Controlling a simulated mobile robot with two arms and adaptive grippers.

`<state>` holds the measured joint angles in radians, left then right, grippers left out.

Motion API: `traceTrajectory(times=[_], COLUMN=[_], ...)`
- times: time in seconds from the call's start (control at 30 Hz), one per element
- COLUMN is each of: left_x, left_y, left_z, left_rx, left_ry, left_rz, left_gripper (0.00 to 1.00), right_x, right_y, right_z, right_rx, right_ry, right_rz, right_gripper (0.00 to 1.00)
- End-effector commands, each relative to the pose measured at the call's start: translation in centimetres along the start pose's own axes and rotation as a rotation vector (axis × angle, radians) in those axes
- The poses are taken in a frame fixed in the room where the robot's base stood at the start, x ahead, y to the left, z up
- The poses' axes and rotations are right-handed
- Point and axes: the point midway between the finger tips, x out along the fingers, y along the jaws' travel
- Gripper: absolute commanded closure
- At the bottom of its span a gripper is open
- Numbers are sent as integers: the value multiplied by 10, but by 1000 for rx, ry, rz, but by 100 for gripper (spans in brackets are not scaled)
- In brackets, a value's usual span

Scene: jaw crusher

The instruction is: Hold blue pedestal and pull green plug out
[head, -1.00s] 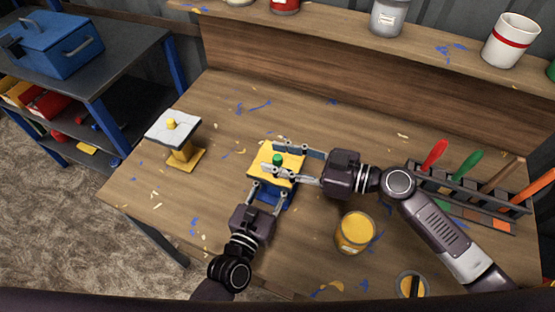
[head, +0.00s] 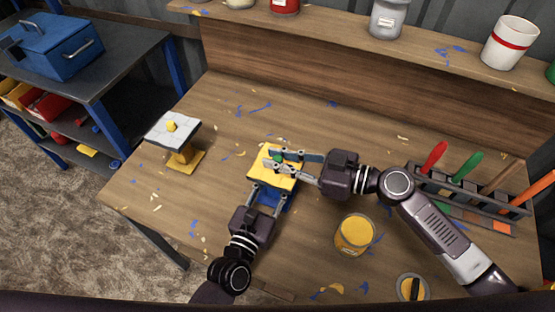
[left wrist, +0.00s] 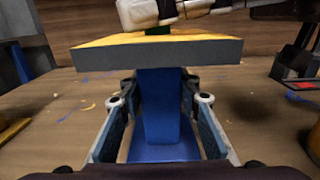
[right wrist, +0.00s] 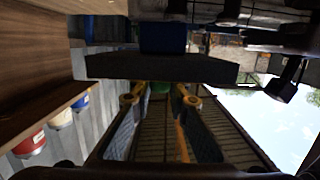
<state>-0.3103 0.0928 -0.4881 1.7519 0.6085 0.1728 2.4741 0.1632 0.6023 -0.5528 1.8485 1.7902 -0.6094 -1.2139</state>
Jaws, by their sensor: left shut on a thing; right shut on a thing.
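The blue pedestal (left wrist: 163,110) stands on the table with a flat yellow-topped plate (head: 285,178) on it. My left gripper (head: 266,190) is shut on the pedestal's blue column below the plate, one finger on each side in the left wrist view (left wrist: 163,108). The green plug (head: 279,157) sits at the plate's top, mostly hidden by fingers in the head view. My right gripper (head: 273,160) is shut on the plug just above the plate. In the right wrist view the green plug (right wrist: 160,88) shows between the fingertips. Whether it is still seated cannot be told.
A yellow pedestal (head: 182,155) with a pale top and yellow plug stands at the left. An open can of yellow paint (head: 355,234) stands close below my right arm. A tool rack (head: 465,195) is at the right. The table behind the pedestals is mostly clear.

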Motion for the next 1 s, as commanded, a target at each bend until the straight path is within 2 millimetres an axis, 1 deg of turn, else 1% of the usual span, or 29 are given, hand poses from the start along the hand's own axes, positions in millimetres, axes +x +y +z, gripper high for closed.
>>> traceTrajectory(times=[0.13,0.3,0.4,0.5,0.67,0.9,0.93,1.0], left_x=[0,0,0,0,0,0,0,0], left_y=[0,0,0,0,0,0,0,0], left_z=[0,0,0,0,0,0,0,0], left_rx=[0,0,0,0,0,1,1,1], left_ry=[1,1,1,1,1,1,1,1], left_rz=[0,0,0,0,0,0,0,0], left_gripper=[100,100,100,100,100,100,66,58], right_x=[-4,-9,-11,-13,-14,-15,-15,-15], right_y=[0,0,0,0,0,0,0,0], right_z=[-22,-57,-73,-86,-95,-96,-96,-96], right_rx=[-8,-10,-8,-6,-2,-1,-1,-1], right_ry=[2,2,2,2,1,1,1,1], right_rz=[0,0,0,0,0,0,0,0], right_gripper=[95,95,95,95,95,95,95,95])
